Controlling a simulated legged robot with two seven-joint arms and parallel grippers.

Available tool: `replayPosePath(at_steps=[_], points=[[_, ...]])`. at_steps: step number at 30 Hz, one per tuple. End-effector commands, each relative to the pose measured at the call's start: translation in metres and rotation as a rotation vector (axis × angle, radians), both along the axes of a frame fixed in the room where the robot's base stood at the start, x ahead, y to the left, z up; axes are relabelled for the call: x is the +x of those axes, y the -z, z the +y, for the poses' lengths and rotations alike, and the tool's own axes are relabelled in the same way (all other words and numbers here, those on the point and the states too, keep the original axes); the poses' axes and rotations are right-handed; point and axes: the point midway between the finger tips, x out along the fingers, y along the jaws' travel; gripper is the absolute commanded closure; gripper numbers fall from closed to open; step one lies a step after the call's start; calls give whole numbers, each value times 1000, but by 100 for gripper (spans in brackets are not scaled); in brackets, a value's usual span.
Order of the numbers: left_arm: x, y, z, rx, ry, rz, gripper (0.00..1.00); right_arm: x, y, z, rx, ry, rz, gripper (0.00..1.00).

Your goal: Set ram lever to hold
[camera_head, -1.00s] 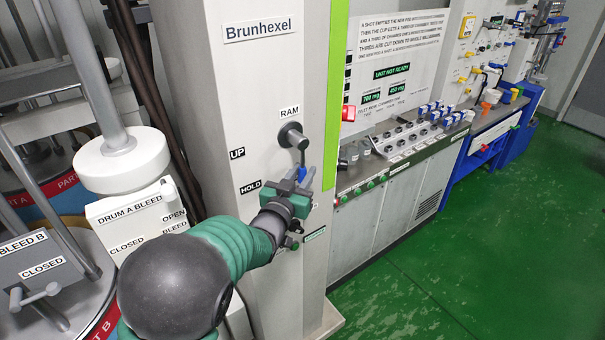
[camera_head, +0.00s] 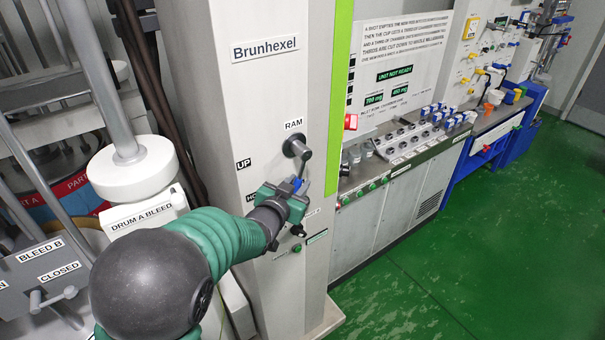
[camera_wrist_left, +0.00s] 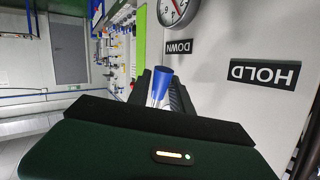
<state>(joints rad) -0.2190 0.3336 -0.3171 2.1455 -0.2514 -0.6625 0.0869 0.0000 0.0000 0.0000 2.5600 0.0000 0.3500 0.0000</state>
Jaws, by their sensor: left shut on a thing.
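The ram lever (camera_head: 303,160) hangs from a dark round hub on the pale column, below the RAM label (camera_head: 294,124). It points mostly downward, with a blue handle (camera_head: 297,183) at its end. My left gripper (camera_head: 294,189) is shut on this handle. In the left wrist view the blue handle (camera_wrist_left: 161,82) shows between the dark fingers (camera_wrist_left: 160,90). The HOLD label (camera_wrist_left: 264,74) appears upside down to the right there, near the DOWN label (camera_wrist_left: 178,47). In the head view my gripper hides most of HOLD. My right gripper is not in view.
The UP label (camera_head: 243,164) is on the column left of the lever. The drum A bleed box (camera_head: 143,214) stands close to my left arm. A metering bench (camera_head: 400,150) is right of the column. Green floor (camera_head: 470,240) is open at right.

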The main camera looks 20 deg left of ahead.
Motion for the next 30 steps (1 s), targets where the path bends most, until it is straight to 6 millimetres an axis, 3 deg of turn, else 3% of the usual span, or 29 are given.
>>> replayPosePath(at_steps=[1, 3, 12, 30], points=[[-4, -7, 2, 24, -1, 38, 100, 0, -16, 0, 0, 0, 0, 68], [-7, -9, 5, 60, -1, 86, 100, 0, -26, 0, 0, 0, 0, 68], [-20, -15, 14, 198, 1, 260, 100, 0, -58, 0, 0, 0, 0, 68], [-29, -17, 21, 291, -1, 382, 100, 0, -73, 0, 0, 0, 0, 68]])
